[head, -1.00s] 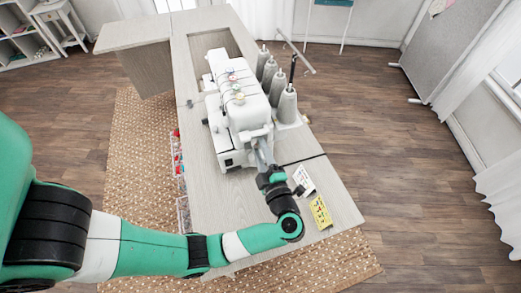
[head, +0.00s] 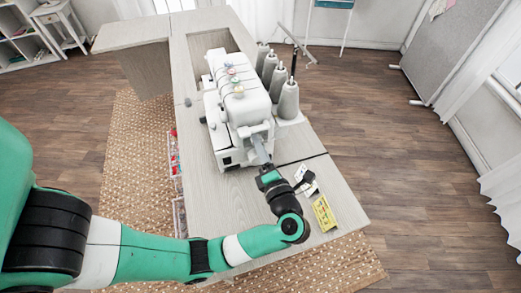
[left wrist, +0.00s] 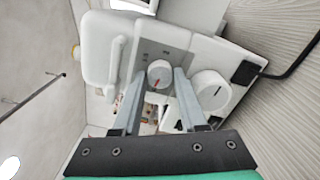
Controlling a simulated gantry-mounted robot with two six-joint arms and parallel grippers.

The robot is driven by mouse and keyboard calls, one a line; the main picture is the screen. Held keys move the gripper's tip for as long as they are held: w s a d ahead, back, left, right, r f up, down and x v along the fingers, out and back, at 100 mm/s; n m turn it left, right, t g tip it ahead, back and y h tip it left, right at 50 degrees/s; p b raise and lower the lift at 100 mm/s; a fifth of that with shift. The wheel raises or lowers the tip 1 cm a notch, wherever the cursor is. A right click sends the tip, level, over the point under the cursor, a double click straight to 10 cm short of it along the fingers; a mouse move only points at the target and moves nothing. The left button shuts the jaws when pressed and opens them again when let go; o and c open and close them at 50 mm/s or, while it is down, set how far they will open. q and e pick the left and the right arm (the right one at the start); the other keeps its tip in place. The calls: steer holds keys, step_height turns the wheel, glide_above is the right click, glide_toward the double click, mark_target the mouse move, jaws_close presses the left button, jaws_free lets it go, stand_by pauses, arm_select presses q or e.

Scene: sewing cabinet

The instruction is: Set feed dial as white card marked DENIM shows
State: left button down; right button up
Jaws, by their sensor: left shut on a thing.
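The white sewing machine (head: 238,108) stands on the cabinet top. My left gripper (left wrist: 160,78) is at its near end, with its two fingers on either side of a small white dial (left wrist: 159,70) with a red mark, shut on it. A larger white knob (left wrist: 211,90) with a dark line sits just right of the fingers. I cannot read any dial label. A white card (head: 300,172) lies on the cabinet beside my left wrist, which partly covers it; its print is too small to read. My right gripper is not in view.
A yellow card (head: 324,213) lies near the cabinet's front right edge. Several grey thread cones (head: 288,100) stand right of the machine. A black cord (left wrist: 292,68) runs from the machine's side. Bins (head: 174,155) hang at the cabinet's left side.

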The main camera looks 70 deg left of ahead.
arm_select(q)
steer(key=shift+n+b, duration=0.6)
steer(key=shift+n, duration=0.6)
steer(key=shift+c, duration=2.2)
jaws_free()
steer(key=d+p, duration=0.1)
steer(key=d, duration=1)
steer(key=shift+s+d, duration=0.3)
steer(key=shift+d, duration=0.05)
